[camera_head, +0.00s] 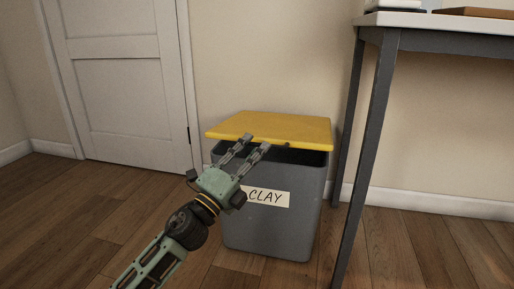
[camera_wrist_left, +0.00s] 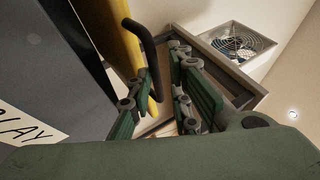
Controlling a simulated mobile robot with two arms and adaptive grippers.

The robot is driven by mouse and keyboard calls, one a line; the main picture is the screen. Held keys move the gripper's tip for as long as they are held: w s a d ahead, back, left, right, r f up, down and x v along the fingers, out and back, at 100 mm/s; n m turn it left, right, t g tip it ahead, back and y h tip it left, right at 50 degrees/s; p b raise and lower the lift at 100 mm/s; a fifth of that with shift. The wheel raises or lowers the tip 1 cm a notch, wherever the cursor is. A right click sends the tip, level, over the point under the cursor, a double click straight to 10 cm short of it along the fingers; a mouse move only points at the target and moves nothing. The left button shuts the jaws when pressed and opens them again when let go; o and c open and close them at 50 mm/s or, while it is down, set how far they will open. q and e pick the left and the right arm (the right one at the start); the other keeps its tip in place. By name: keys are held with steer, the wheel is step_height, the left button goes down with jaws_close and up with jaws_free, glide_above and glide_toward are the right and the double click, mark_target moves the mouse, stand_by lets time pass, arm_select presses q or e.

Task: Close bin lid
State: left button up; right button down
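The grey bin (camera_head: 268,228) with a "CLAY" label stands on the floor. Its yellow lid (camera_head: 275,127) is partly raised, with a dark gap below the front edge. My left gripper (camera_head: 257,145) is at the lid's front edge, fingers apart. In the left wrist view, the open fingers (camera_wrist_left: 160,105) are on either side of the lower end of a dark bent handle (camera_wrist_left: 146,50) at the yellow lid edge (camera_wrist_left: 122,38). I cannot tell whether they touch it. The bin wall (camera_wrist_left: 55,60) fills the left of that view. My right gripper is not in view.
A table with dark metal legs (camera_head: 367,130) stands close to the bin's right side. A white door (camera_head: 125,80) is behind on the left. The wooden floor (camera_head: 90,215) to the left is clear. A fan-like vent (camera_wrist_left: 238,42) shows in the left wrist view.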

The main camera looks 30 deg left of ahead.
arm_select(q)
steer(key=shift+s+a+f, duration=0.25)
steer(key=shift+s+f, duration=0.25)
steer(key=shift+f, duration=0.25)
steer(key=shift+s+a+f, duration=0.25)
steer(key=shift+s+f, duration=0.2)
steer(key=shift+f, duration=0.3)
steer(key=shift+c, duration=0.3)
